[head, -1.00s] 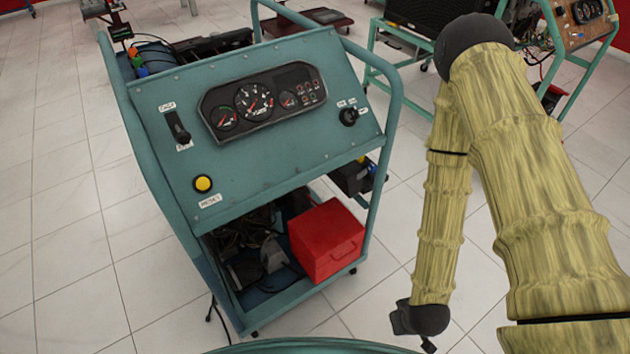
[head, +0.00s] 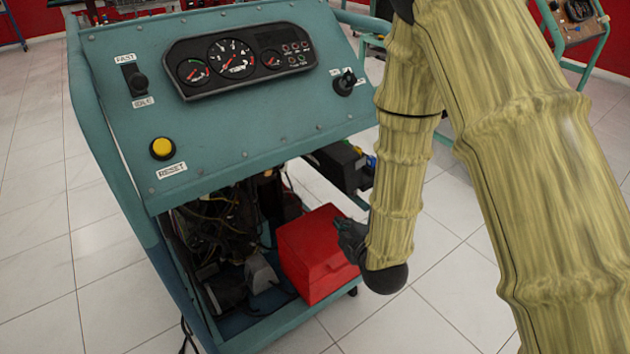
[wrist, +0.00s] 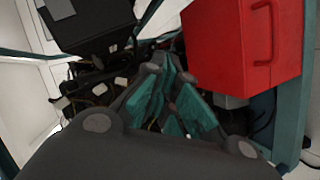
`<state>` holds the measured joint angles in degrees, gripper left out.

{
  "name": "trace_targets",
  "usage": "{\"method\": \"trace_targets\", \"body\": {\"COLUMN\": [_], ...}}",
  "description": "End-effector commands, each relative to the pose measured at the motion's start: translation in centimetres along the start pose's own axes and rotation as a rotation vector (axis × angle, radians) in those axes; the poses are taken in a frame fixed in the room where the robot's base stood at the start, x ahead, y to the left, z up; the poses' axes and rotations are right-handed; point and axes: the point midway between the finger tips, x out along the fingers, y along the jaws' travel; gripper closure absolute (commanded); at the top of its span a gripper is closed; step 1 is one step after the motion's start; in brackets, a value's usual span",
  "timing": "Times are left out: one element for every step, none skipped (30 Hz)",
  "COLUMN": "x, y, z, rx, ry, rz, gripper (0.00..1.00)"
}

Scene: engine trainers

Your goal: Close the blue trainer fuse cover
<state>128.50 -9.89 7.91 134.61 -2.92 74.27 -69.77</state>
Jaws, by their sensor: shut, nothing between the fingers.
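The blue-teal trainer (head: 240,118) stands in the head view, with a sloped gauge panel above an open lower bay. I cannot pick out its fuse cover with certainty. A black box (head: 340,166) sits on its right side under the panel; a dark box with a small grey patch also shows at upper left in the wrist view (wrist: 88,22). My gripper (head: 346,238) is shut and empty, just right of the red box in the head view. In the wrist view its teal fingers (wrist: 172,104) point toward the bay, between the dark box and the red box.
The red box (head: 312,255) with a handle sits in the bay, close to my gripper; it fills the upper right of the wrist view (wrist: 225,45). Wires and engine parts (head: 225,225) lie left of it. The trainer's frame borders the bay. Tiled floor at left is clear.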

Motion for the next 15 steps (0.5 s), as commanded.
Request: {"method": "trace_targets", "body": {"x": [1.1,1.5,1.9,2.2,2.4,2.7,2.9,3.0,3.2,3.3,3.3,3.4,3.4,3.4,3.4], "y": [-0.3,0.2,0.6,1.1,1.4,1.9,2.3,2.6,3.1,3.4,3.7,4.1,4.3,4.5,4.8], "z": [-0.5,-1.0,-1.6,-2.2,-2.7,-3.3,-3.8,-4.3,-4.9,-5.3,-5.8,-6.3,-6.7,-6.9,-7.3], "rx": [-0.057,-0.093,-0.140,-0.175,-0.211,-0.258,-0.292,-0.324,-0.365,-0.394,-0.421,-0.454,-0.476,-0.495,-0.518], "ry": [0.026,0.039,0.056,0.068,0.079,0.092,0.101,0.109,0.118,0.125,0.130,0.136,0.139,0.142,0.144], "rz": [0.042,0.068,0.101,0.128,0.153,0.188,0.213,0.238,0.270,0.293,0.314,0.340,0.358,0.373,0.392], "gripper": [1.00,1.00,1.00,1.00,1.00,1.00,1.00,1.00,1.00,1.00,1.00,1.00,1.00,1.00,1.00]}}
